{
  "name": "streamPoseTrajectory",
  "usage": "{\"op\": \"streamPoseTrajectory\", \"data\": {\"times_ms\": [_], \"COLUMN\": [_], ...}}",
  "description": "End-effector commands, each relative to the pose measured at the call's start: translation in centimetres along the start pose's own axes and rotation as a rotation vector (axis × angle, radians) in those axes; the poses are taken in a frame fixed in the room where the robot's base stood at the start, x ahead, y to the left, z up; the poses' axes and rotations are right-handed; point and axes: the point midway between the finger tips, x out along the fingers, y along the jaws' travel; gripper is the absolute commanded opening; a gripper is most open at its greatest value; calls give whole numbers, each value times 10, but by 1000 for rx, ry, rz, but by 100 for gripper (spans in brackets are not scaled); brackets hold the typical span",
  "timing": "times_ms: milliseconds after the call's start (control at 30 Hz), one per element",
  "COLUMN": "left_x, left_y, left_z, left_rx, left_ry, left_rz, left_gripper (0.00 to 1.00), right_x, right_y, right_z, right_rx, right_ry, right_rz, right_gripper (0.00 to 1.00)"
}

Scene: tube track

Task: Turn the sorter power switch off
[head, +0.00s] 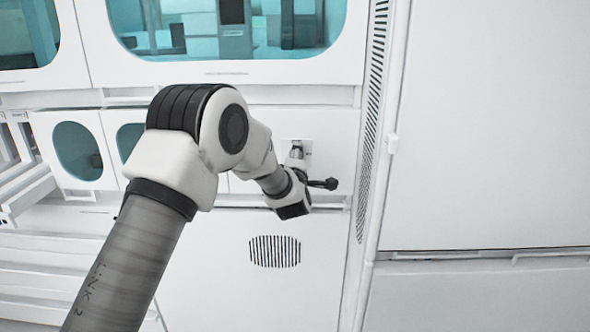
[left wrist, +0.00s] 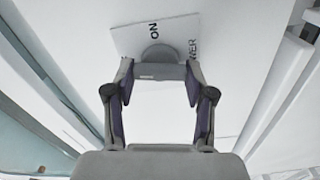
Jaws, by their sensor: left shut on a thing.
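The power switch plate (head: 308,147) is a small light plate on the white cabinet front, right of centre in the head view. In the left wrist view the plate (left wrist: 122,40) carries the words "ON" and "POWER". A grey switch handle (left wrist: 160,72) with a rounded base stands out from it. My left gripper (left wrist: 159,76) is shut on the handle, with one dark-padded finger at each end of it. In the head view my left arm reaches to the plate and its wrist hides part of this area. My right gripper is in neither view.
A slotted vent (head: 275,251) is below the switch. A tall vertical grille (head: 373,90) and a large white cabinet door (head: 485,125) are to the right. Teal windows (head: 230,28) are above. Open shelving (head: 25,190) is at the left.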

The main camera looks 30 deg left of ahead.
Motion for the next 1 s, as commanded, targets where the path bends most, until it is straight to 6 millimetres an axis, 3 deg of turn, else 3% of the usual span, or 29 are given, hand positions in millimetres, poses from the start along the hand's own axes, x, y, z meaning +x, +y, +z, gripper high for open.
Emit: {"op": "streamPoseTrajectory", "data": {"times_ms": [33, 300, 933, 967, 1000], "left_x": [0, 0, 0, 0, 0], "left_y": [-5, -4, -3, -3, -3], "left_z": [0, 0, 0, 0, 0], "left_rx": [-34, -172, -223, -223, -223], "left_ry": [1, 1, 1, 1, 1], "left_rz": [0, -2, -4, -4, -4], "left_gripper": [20, 20, 20, 65, 79], "right_x": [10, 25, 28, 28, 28], "right_y": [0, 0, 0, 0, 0], "right_z": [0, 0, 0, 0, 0], "right_rx": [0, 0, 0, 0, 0], "right_ry": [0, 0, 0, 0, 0], "right_rz": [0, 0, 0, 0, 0], "right_gripper": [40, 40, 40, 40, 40]}}
